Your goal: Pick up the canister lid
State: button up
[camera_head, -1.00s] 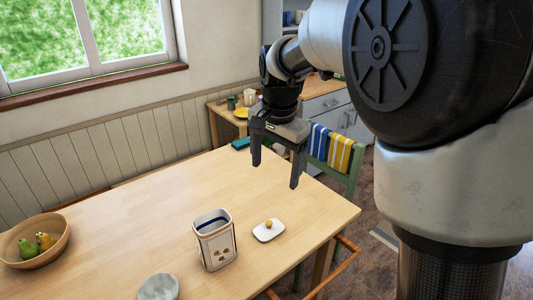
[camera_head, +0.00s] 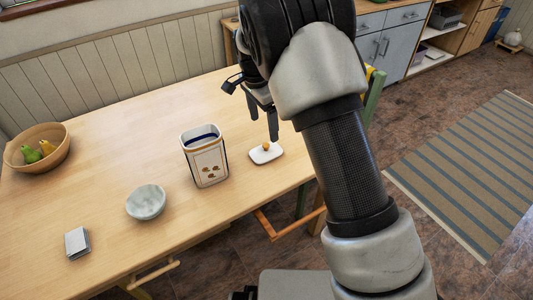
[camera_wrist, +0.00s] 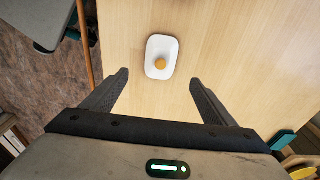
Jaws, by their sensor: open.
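The canister lid (camera_head: 266,153) is a white rounded rectangle with an orange-yellow knob, lying flat on the wooden table near its right edge. It also shows in the wrist view (camera_wrist: 161,57), knob facing up, ahead of and roughly between my fingertips. My gripper (camera_head: 262,118) is above the table, just behind the lid in the head view, open and empty; both fingers show apart in the wrist view (camera_wrist: 158,77). The open canister (camera_head: 205,157), white with dark edges and a small brown motif, stands upright left of the lid. My arm hides part of the gripper.
A grey-white bowl (camera_head: 146,202) and a small grey box (camera_head: 77,243) are on the table left of the canister. A wooden bowl (camera_head: 59,158) with pears stands at far left. A chair (camera_head: 268,226) is by the table's front right edge.

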aim_at(266, 144)
jog(key=f, duration=0.5)
jog(key=shift+w+d+f+b, duration=0.2)
jog(key=shift+d+f+b, duration=0.05)
jog(key=shift+d+b, duration=0.05)
notch_tip(266, 144, down, 5)
jog(key=shift+w+f+b, duration=0.1)
jog(key=shift+b, duration=0.4)
jog(key=c, duration=1.2)
